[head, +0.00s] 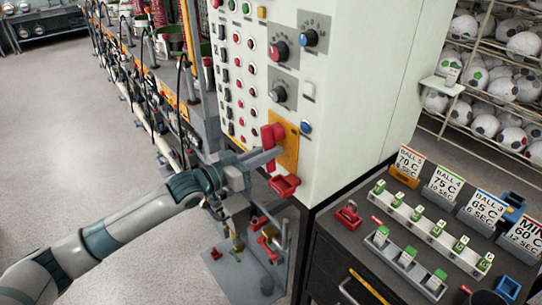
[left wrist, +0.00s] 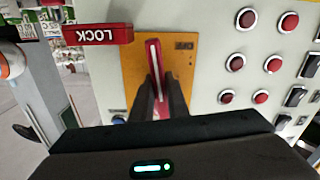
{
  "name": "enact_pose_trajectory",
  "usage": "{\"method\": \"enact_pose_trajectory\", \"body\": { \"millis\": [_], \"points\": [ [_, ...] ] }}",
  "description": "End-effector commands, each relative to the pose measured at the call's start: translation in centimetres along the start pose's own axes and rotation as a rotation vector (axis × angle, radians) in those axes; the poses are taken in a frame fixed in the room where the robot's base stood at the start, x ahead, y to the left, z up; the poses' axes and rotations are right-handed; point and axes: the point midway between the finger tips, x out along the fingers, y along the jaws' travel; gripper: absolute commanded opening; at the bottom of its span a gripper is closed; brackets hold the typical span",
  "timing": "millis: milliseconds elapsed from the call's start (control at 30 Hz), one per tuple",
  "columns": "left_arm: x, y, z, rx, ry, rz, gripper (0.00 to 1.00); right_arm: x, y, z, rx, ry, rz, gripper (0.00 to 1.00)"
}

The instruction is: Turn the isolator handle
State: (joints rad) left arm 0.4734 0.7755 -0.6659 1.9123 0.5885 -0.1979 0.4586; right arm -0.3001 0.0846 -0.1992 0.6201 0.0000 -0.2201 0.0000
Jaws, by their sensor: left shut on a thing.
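The isolator handle (head: 268,136) is red and sits on a yellow plate (head: 288,148) at the lower part of the white control cabinet's front. In the left wrist view the handle (left wrist: 154,62) has a white stripe and stands nearly in line with the plate's long side (left wrist: 179,60). My left gripper (head: 278,153) reaches in from the left and is shut on the handle. Its dark fingers (left wrist: 160,97) flank the handle's near end in the left wrist view and hide part of it. My right gripper is not in view.
A red lock piece (head: 284,186) juts out just below the plate; its LOCK lettering (left wrist: 97,34) appears upside down in the left wrist view. Buttons and knobs (head: 279,51) cover the panel above. A dark cabinet (head: 338,240) with label cards stands at right. Open floor (head: 80,140) lies left.

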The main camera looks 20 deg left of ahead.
Motion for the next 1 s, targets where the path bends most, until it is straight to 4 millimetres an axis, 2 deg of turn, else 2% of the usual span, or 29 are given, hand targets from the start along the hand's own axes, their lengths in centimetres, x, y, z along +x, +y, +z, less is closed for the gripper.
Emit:
{"method": "enact_pose_trajectory", "body": {
  "millis": [300, 800, 833, 900, 1000],
  "points": [
    [0.0, -0.7, 0.1, 0.142, -0.003, -0.001, 0.0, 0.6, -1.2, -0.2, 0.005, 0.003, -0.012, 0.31],
    [0.0, -0.8, 0.0, 0.169, -0.003, -0.001, 0.0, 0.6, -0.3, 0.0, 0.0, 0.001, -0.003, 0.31],
    [0.0, -0.8, 0.0, 0.169, -0.003, -0.001, 0.19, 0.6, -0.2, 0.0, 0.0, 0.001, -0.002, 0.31],
    [0.0, -0.8, 0.0, 0.168, -0.003, -0.001, 0.33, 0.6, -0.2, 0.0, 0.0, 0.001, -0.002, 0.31],
    [0.0, -0.8, 0.0, 0.167, -0.002, -0.001, 0.33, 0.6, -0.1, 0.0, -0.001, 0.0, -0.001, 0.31]
  ]
}}
